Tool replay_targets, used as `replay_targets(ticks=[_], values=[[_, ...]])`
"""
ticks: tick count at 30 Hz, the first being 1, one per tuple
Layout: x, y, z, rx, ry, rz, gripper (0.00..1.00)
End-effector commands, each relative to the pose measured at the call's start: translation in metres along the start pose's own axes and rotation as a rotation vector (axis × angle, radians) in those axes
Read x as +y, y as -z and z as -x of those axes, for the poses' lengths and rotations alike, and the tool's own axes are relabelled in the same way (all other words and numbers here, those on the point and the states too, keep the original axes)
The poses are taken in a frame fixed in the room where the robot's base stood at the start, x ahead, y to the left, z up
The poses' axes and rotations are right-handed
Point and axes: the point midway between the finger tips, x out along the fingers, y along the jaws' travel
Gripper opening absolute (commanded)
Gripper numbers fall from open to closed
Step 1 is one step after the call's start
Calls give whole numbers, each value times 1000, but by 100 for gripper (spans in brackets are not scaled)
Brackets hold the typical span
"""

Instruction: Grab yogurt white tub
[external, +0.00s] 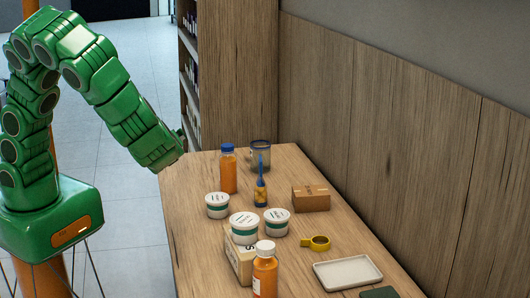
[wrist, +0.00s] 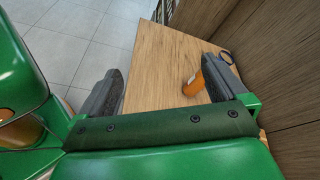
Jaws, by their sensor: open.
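Three white tubs with green bands show in the external view. One tub (external: 217,206) is at the left of the table, a second tub (external: 277,223) is to its right, and a third tub (external: 244,228) is nearer the camera, on or just behind a box. I cannot tell which one the task means. My gripper (external: 181,143) is at the far left edge of the table, apart from the tubs; its fingers are mostly hidden there. In the wrist view my gripper (wrist: 162,66) has its fingers wide apart with nothing between the tips. No tub shows there.
An orange bottle with a blue cap (external: 228,170) stands behind the left tub, with a glass jar (external: 261,156) beyond. Wood panels bound the right.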

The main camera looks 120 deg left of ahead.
Motion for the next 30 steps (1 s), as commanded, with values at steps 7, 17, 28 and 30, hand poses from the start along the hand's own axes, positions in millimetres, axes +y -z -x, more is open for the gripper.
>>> replay_targets(ticks=[7,17,28,30], values=[[-14,37,-13,-69,121,-111,99],[-23,94,-27,-129,277,-276,99],[-11,167,-42,-164,441,-488,99],[-7,180,-44,-165,468,-525,99]])
